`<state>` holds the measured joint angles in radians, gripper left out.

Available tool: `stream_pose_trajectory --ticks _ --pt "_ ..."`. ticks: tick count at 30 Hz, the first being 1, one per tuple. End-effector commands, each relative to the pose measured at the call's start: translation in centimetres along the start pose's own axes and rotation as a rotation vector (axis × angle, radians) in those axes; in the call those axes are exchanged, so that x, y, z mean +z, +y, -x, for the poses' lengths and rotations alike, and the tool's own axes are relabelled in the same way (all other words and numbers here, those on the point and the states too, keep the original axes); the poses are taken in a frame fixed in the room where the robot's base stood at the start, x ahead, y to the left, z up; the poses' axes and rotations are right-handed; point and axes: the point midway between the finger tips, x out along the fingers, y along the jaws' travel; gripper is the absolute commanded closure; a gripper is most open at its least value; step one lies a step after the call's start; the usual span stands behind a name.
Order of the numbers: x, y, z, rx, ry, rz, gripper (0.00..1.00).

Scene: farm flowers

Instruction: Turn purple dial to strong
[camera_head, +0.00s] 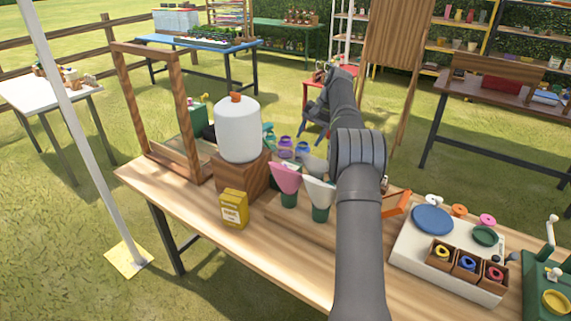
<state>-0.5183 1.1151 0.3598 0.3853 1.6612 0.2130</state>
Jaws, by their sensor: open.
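No dial with a readable "strong" mark can be made out. Small purple jars (285,148) stand on the table behind the paper cones, in front of my gripper; whether either carries the purple dial is too small to tell. A blue-purple ring (467,263) sits in the middle wooden box of the white board at right, but I cannot tell if it is a dial. My arm reaches up from the bottom, and my gripper (308,129) is at its far end, beyond the jars. It is open, seems empty and is partly hidden by my arm.
A white tank (238,130) stands on a wooden block (240,176), with a yellow box (234,208) in front. A pink cone (285,178) and a white cone stand left of my arm. A wooden frame (184,110) is at left. The table's (190,215) front left is clear.

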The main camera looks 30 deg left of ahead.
Motion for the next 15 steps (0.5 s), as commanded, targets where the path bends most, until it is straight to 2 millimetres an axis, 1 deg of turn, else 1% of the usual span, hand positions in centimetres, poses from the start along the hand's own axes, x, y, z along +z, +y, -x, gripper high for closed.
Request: stream_pose_trajectory --ticks 3,15 --pt "-0.1 -0.5 0.3 -0.004 0.011 -0.234 0.48" --pt "-0.4 -1.9 1.1 -0.032 0.034 -1.042 0.48"
